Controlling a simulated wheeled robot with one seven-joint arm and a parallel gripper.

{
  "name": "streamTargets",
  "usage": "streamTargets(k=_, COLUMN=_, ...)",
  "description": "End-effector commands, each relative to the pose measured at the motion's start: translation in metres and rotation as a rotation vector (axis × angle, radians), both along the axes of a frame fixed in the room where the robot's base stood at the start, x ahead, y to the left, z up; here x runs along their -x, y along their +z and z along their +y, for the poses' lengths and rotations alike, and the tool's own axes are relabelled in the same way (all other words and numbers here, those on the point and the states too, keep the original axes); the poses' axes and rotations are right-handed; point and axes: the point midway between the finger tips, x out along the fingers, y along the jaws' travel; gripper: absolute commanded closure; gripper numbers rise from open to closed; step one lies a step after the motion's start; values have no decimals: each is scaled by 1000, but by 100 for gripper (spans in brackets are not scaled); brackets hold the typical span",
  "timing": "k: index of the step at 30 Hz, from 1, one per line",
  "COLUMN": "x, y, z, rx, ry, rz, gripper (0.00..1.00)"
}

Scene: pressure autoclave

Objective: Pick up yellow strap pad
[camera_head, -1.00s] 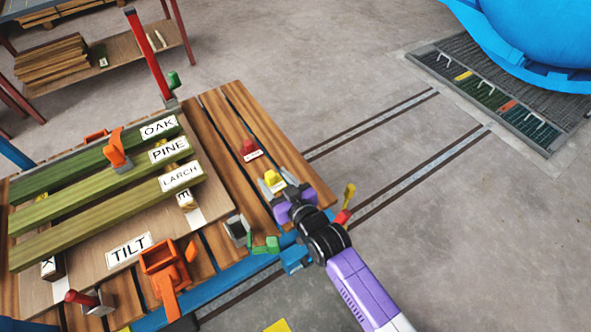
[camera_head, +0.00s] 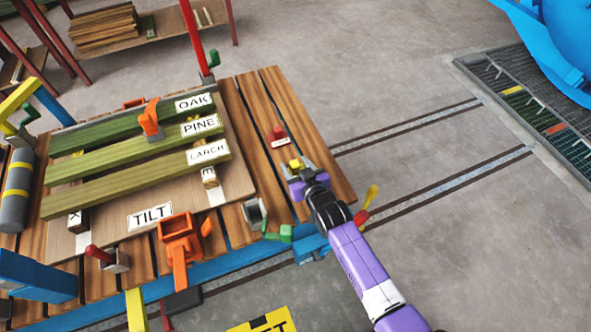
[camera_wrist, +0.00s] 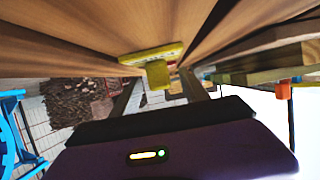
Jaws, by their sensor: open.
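The yellow strap pad (camera_head: 295,163) is a small yellow block on the right part of the slatted wooden table. In the wrist view the yellow strap pad (camera_wrist: 152,54) shows as a flat yellow plate with a stubby block toward me. My gripper (camera_head: 299,174) is open at the pad. In the wrist view the fingers of my gripper (camera_wrist: 160,88) reach toward it, with the stubby block in line with the gap between them. I cannot tell whether the fingers touch it or how deep it sits between them.
A red pad (camera_head: 279,134) sits behind on the table. Mossy boards labelled OAK, PINE and LARCH (camera_head: 135,162) lie to the left. A grey clamp (camera_head: 255,213), green handle (camera_head: 280,234) and orange bracket (camera_head: 181,240) line the front edge.

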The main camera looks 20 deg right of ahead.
Motion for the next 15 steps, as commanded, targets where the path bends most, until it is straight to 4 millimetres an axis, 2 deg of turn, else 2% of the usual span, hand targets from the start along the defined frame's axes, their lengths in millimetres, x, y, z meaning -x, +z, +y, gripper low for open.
streamTargets(k=8, x=-3, y=-1, z=0, rx=0, ry=0, rz=0, gripper=47)
streamTargets(k=15, x=-3, y=-1, z=0, rx=0, ry=0, rz=0, gripper=92)
